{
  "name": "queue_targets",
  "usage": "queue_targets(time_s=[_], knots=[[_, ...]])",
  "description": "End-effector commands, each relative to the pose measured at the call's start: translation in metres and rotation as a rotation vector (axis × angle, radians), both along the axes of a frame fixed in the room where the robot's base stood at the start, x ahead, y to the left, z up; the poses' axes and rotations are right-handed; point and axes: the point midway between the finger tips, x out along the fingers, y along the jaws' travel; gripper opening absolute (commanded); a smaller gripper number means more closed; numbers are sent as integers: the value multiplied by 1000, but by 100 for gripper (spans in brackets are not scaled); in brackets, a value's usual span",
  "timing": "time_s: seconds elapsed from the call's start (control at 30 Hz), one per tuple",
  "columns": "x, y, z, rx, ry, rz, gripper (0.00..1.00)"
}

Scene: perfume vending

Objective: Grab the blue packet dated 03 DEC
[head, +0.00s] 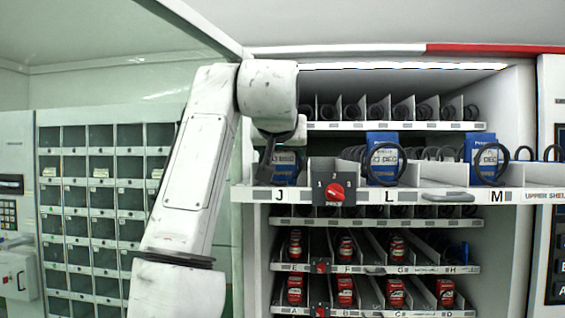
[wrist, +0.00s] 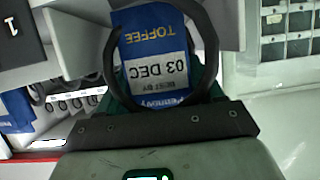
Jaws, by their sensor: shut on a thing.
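In the wrist view a blue packet (wrist: 150,20) shows upside down, with a white label reading 03 DEC and the word TOFFEE. A dark coil ring loops in front of it. My gripper (wrist: 160,82) is shut on this packet, with a green finger at each side. In the head view the packet (head: 288,158) stands in slot J of the upper shelf, partly hidden by my gripper (head: 268,165). Another blue packet (head: 382,140) stands in slot L and one (head: 487,150) in slot M, behind coils. Their full dates are hard to read.
The pulled-out upper shelf (head: 400,197) has a red knob (head: 336,192) on a dark plate between J and L. Red goods (head: 345,290) fill lower shelves. A glass wall edge and a grid of lockers (head: 90,200) are to the left.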

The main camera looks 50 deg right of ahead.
Motion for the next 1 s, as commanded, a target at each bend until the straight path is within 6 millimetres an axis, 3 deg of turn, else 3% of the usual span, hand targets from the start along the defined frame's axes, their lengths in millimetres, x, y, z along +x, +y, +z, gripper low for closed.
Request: queue_targets(time_s=[0.1,0.53,1.0], knots=[[0,0,0,-1,-1,0,34],[0,0,11,-2,-3,0,34],[0,0,88,-1,-2,1,34]])
